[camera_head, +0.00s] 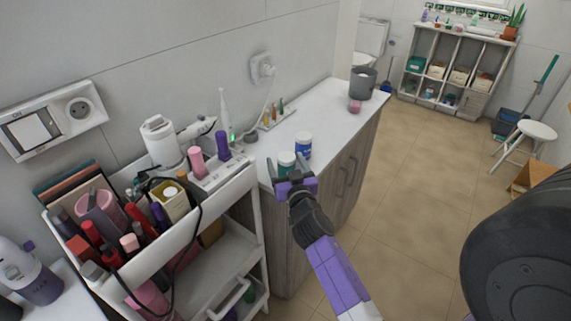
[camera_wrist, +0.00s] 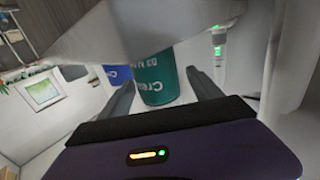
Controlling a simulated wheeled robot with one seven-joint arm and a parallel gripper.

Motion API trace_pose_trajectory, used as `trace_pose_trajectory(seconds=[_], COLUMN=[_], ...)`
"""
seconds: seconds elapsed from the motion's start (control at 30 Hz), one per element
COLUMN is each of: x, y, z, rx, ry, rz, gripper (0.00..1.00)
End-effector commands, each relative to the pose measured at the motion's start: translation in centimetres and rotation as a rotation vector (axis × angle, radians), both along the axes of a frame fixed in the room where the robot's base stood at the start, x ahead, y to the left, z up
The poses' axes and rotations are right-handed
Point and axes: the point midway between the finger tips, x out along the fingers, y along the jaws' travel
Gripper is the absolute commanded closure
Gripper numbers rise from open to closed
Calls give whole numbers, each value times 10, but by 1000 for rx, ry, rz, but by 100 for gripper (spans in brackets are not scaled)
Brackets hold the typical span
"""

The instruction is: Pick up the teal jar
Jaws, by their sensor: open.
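The teal jar (camera_head: 286,162) stands upright on the white counter top (camera_head: 335,105), near its front left corner, with a white lid. My gripper (camera_head: 292,184) is open just in front of it, and the arm hides the jar's lower part. In the wrist view the teal jar (camera_wrist: 158,76) shows between my two dark fingers (camera_wrist: 165,95), with printed lettering on its label. I cannot tell whether the fingers touch it. A blue jar (camera_head: 303,148) with a white lid stands close beside it, and its blue side (camera_wrist: 118,74) shows left of the teal jar in the wrist view.
A white cart (camera_head: 225,205) crowded with cosmetics stands left of the counter. An electric toothbrush (camera_head: 226,115) and a rack of small bottles (camera_head: 271,118) are behind the jars. A pink jar (camera_head: 355,106) and a grey bin (camera_head: 363,82) stand at the counter's far end. The counter's middle is clear.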

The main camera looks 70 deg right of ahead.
Motion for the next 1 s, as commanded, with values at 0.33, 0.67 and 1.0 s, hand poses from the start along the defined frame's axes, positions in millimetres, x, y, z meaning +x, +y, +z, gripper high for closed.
trace_pose_trajectory(seconds=[0.33,0.67,1.0], x=[14,14,14], y=[-19,-18,-18], z=[0,0,0], rx=[0,0,-1], ry=[0,0,-1], rz=[0,0,1], gripper=[26,68,98])
